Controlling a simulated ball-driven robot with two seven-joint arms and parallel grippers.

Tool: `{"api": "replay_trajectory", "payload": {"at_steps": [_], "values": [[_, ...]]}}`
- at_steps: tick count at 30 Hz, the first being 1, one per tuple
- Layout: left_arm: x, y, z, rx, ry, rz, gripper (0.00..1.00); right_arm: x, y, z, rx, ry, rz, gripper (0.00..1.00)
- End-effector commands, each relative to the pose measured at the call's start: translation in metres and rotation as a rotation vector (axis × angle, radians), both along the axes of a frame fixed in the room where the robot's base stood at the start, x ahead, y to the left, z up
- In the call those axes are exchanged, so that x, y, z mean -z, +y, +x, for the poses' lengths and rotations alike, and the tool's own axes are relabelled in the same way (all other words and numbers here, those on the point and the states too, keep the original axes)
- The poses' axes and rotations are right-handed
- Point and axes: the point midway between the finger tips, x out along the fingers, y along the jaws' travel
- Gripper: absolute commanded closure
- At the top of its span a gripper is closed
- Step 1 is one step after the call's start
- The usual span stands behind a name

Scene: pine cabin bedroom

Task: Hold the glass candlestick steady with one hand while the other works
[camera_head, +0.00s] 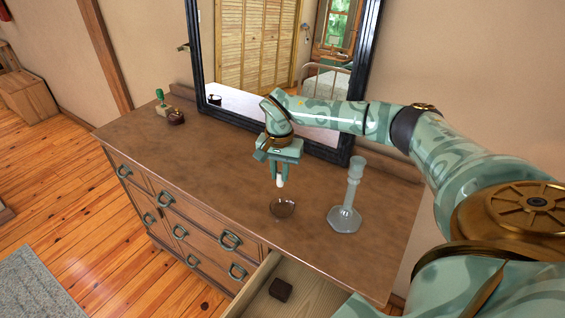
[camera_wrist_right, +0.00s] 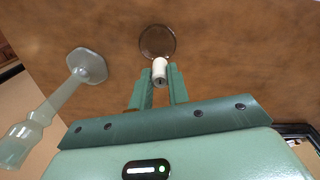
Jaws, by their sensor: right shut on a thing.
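The pale, frosted glass candlestick (camera_head: 346,216) stands upright on the right part of the wooden dresser top, with nothing gripping it. It also shows at the left in the right wrist view (camera_wrist_right: 88,66). My right gripper (camera_head: 279,178) points down over the dresser, to the left of the candlestick and apart from it. Its green fingers are shut on a small white cylinder, perhaps a candle stub (camera_wrist_right: 159,70). The held piece is above and just behind a small, brownish see-through dish (camera_head: 283,209). My left gripper is not in view.
The dresser top (camera_head: 210,160) is mostly clear. A dark-framed mirror (camera_head: 197,60) stands at its back. A green-handled stamp (camera_head: 162,104) and a small dark round pot (camera_head: 176,118) sit at the far left. An open drawer (camera_head: 310,285) at the front holds a small dark block (camera_head: 281,289).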

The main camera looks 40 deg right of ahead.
Motion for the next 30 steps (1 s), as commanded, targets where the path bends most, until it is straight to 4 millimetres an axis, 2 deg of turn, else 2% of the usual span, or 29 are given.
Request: {"api": "replay_trajectory", "payload": {"at_steps": [5, 21, 30], "values": [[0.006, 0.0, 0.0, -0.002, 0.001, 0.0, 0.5, 0.011, -0.007, -0.004, 0.025, 0.001, 0.001, 1.0], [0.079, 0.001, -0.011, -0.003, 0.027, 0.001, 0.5, 0.084, -0.006, -0.004, 0.022, 0.004, 0.002, 1.0], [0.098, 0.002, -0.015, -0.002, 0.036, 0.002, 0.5, 0.102, -0.006, -0.004, 0.021, 0.002, 0.002, 1.0]]}}
